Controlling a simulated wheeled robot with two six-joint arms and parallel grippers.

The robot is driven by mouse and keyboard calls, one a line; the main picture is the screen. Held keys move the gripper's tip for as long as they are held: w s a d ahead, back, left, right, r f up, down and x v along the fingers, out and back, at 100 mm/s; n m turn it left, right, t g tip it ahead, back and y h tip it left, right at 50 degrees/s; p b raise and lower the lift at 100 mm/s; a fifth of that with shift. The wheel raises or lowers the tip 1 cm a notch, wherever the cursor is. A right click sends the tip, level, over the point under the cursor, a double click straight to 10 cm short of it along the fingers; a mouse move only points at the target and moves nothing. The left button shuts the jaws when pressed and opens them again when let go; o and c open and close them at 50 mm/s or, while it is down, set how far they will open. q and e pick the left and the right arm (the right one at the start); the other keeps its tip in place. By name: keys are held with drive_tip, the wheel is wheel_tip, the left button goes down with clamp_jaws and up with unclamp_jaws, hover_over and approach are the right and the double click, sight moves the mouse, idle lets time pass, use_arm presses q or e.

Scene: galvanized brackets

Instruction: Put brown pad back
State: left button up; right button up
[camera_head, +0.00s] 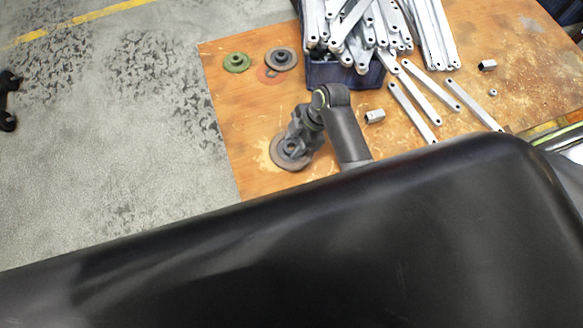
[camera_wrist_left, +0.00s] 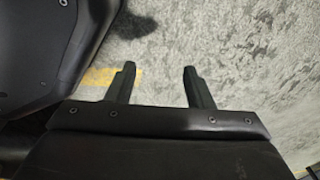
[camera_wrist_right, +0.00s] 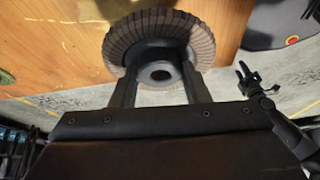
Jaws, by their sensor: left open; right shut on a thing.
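The brown pad is a round, ribbed disc with a dark hub; it fills the upper middle of the right wrist view (camera_wrist_right: 203,38). My right gripper (camera_wrist_right: 158,85) is shut on the hub, one finger on each side. In the head view the pad (camera_head: 283,160) is over the left part of the wooden table under my right gripper (camera_head: 297,140); whether it touches the wood I cannot tell. My left gripper (camera_wrist_left: 157,80) is open and empty above the grey floor, away from the table.
On the wooden table (camera_head: 245,130), a green disc (camera_head: 236,62), a grey-brown disc (camera_head: 281,58) and a flat reddish round (camera_head: 268,75) lie near the back left. A dark bin (camera_head: 340,75) heaped with metal brackets stands right of them. Loose brackets (camera_head: 412,110) lie nearby. My arm hides the front.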

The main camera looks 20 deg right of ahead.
sight(297, 161)
drive_tip(key=shift+s+d+f, duration=0.1)
drive_tip(key=shift+s+f, duration=0.2)
drive_tip(key=shift+s, duration=0.1)
wheel_tip(297, 161, down, 9)
drive_tip(key=b, duration=0.2)
drive_tip(key=shift+d+f+b, duration=0.1)
drive_tip(key=shift+b, duration=0.25)
use_arm(q)
drive_tip(key=shift+w+f, duration=0.75)
drive_tip(key=shift+f, duration=0.05)
use_arm(e)
drive_tip(key=shift+s+f, duration=0.1)
drive_tip(key=shift+f, duration=0.15)
drive_tip(key=o, duration=0.9)
drive_tip(key=shift+c, duration=0.2)
use_arm(q)
drive_tip(key=shift+a, duration=0.2)
drive_tip(key=shift+s, duration=0.1)
